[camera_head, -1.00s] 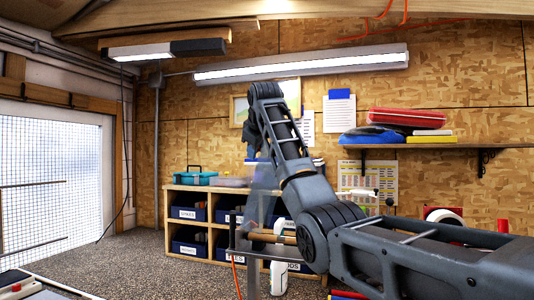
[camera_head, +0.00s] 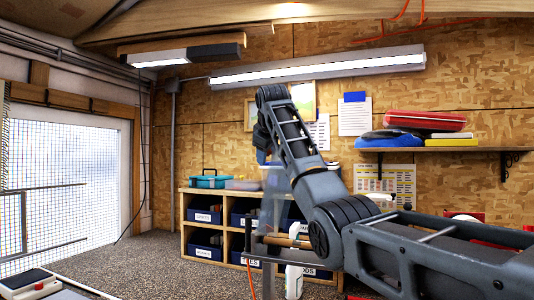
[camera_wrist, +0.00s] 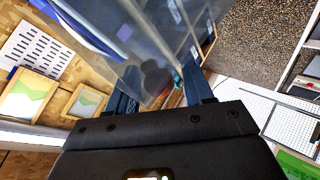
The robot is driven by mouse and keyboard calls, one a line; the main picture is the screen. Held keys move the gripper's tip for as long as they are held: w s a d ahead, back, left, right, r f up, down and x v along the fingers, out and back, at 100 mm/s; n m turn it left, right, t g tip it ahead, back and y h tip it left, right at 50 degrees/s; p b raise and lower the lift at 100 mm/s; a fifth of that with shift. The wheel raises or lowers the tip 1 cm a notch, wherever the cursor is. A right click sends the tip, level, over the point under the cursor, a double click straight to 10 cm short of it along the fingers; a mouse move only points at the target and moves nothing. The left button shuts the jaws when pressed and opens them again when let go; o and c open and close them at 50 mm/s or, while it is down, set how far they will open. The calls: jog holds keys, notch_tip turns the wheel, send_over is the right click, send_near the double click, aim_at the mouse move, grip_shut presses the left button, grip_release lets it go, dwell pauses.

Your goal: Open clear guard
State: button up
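The clear guard (camera_head: 273,195) is a see-through upright panel in the middle of the head view, in front of the wooden cubby shelf. It also fills the upper middle of the wrist view (camera_wrist: 150,38), slanting across close to my gripper. My gripper (camera_wrist: 163,88) shows two dark blue fingers set apart, with the lower part of the guard in the picture between or in front of them. I cannot tell whether a finger touches the guard. In the head view the fingers are mostly hidden behind my bent arm.
A cubby shelf (camera_head: 186,222) with labelled blue bins stands behind the guard. A wooden rod (camera_head: 285,241) and a white bottle (camera_head: 294,280) are below the guard, beside my elbow. A wall shelf (camera_head: 440,150) holds red and blue cases.

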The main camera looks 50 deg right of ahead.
jog(key=b+v, duration=0.2)
jog(key=v, duration=0.6)
dwell(0.7)
